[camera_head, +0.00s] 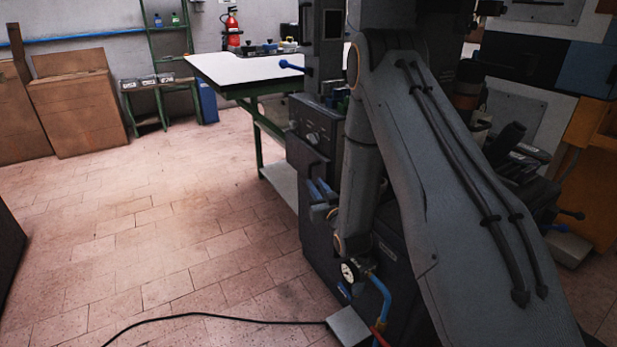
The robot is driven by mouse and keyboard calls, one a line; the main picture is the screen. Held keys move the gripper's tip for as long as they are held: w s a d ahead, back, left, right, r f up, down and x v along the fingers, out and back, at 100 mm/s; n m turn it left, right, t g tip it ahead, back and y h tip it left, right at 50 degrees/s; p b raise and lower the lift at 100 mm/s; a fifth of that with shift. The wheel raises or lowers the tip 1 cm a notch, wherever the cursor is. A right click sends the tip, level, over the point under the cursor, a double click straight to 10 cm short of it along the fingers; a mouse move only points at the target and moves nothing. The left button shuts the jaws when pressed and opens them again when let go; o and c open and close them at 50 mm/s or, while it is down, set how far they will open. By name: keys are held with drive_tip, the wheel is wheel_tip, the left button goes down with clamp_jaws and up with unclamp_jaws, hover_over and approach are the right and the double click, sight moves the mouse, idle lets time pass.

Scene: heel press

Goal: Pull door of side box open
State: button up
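The heel press is a dark grey machine right of centre, largely covered by my arm. A grey side box (305,128) with small knobs on its face sits on the press's left side. I cannot make out the edges of its door or whether it is ajar. My arm comes from the lower right, bends at the top and drops in front of the press. Its wrist turns toward the left, and my gripper (319,190) seems to be just below the side box, close to the press. Its fingers are too small and dark to read, and contact cannot be told.
A pressure gauge (349,271) with a blue hose sits low on the press. A black cable (200,316) crosses the floor. A white-topped workbench (240,68) stands behind. Wooden boxes (78,112) are at back left.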

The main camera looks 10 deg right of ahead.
sight(310, 176)
drive_tip(key=w, duration=0.6)
drive_tip(key=shift+w+a, duration=0.2)
drive_tip(key=shift+a, duration=0.2)
clamp_jaws()
